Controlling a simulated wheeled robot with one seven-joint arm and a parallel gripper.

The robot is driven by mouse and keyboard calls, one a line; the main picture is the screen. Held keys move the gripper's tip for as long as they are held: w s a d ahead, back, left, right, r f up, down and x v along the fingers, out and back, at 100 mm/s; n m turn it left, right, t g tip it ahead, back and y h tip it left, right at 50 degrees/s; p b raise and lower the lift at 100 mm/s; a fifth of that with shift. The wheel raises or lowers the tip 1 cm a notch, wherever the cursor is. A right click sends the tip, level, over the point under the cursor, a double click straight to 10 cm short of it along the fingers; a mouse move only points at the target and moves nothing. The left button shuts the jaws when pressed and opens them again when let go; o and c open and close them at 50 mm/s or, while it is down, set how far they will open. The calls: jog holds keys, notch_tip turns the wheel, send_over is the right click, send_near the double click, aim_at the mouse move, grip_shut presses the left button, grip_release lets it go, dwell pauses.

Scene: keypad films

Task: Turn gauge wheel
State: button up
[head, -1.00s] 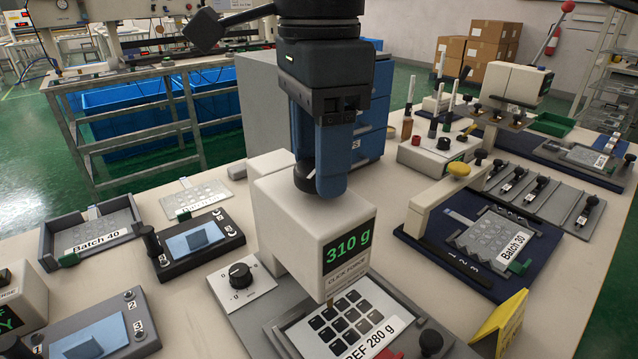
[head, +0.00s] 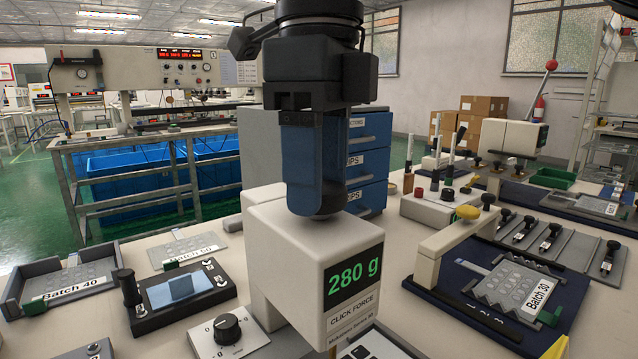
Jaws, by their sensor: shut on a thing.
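The click force gauge (head: 318,260) is a cream block on the table in the lower middle, and its green display (head: 353,277) reads 280 g. My gripper (head: 318,208) points straight down onto the gauge's top face, with its blue fingers closed together. The gauge wheel is hidden behind and between the fingers, and they appear shut on it. A corner of the keypad (head: 362,348) shows under the gauge at the bottom edge; the rest is cut off.
A dial box with a black knob (head: 227,328) stands left of the gauge. A black fixture with a blue pad (head: 180,290) and a Batch 40 tray (head: 68,282) lie further left. A cream-armed fixture (head: 440,240) with a Batch 30 film (head: 510,290) stands to the right.

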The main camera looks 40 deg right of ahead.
jog(key=shift+m, duration=0.3)
dwell(0.4)
jog(key=o, duration=1)
jog(key=shift+o, duration=0.2)
jog(key=shift+r+p, duration=0.75)
jog(key=shift+r, duration=3.15)
